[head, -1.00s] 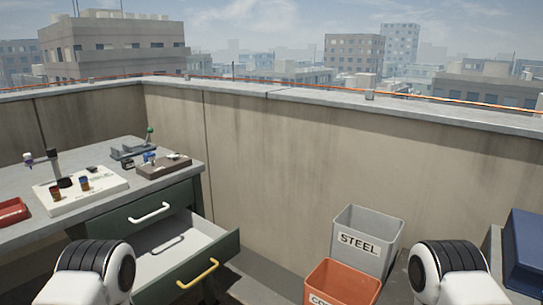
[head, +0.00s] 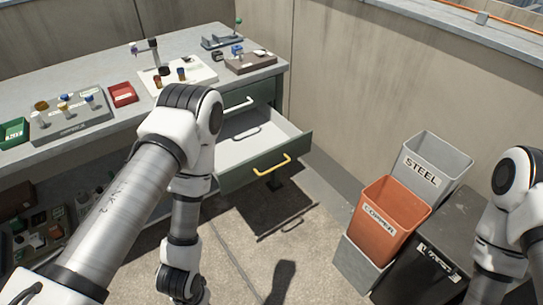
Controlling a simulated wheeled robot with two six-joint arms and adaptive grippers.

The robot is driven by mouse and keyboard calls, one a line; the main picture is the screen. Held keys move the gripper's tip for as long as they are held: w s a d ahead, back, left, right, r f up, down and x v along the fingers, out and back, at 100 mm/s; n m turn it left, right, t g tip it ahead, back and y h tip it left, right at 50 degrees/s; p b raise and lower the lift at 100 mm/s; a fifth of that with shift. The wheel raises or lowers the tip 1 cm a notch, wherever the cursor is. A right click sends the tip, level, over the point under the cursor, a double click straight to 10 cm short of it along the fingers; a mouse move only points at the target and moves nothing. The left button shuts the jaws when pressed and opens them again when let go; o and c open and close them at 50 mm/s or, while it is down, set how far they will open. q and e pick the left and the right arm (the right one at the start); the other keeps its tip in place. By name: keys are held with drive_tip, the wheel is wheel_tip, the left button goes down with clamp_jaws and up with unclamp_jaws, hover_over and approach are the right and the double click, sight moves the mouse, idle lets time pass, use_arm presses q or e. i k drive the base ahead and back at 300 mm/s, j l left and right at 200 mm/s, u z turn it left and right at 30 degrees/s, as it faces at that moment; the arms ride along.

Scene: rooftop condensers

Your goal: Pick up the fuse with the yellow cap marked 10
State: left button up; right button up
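A grey block (head: 75,126) on the workbench carries several small capped pieces that look like fuses. Any number on the caps is too small to read, so I cannot tell which is marked 10. A white board (head: 200,75) farther right bears a brown-orange piece (head: 157,81) and a blue-topped piece (head: 181,74). My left arm reaches in front of the bench and bends down. Neither gripper shows in the head view.
A red tray (head: 123,94) and a green tray (head: 14,132) flank the grey block. A drawer (head: 285,152) with a yellow handle stands open. Orange (head: 388,215) and grey STEEL (head: 438,160) bins stand right. Loose items fill a lower shelf. Open floor lies between.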

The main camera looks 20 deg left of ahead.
sight(63, 107)
drive_tip(key=u, duration=2.05)
drive_tip(key=i+l+u, duration=0.15)
drive_tip(key=u, duration=0.3)
drive_tip(key=i+l+u, duration=0.1)
drive_tip(key=l+u, duration=0.65)
drive_tip(key=u, duration=0.2)
drive_tip(key=i, duration=0.05)
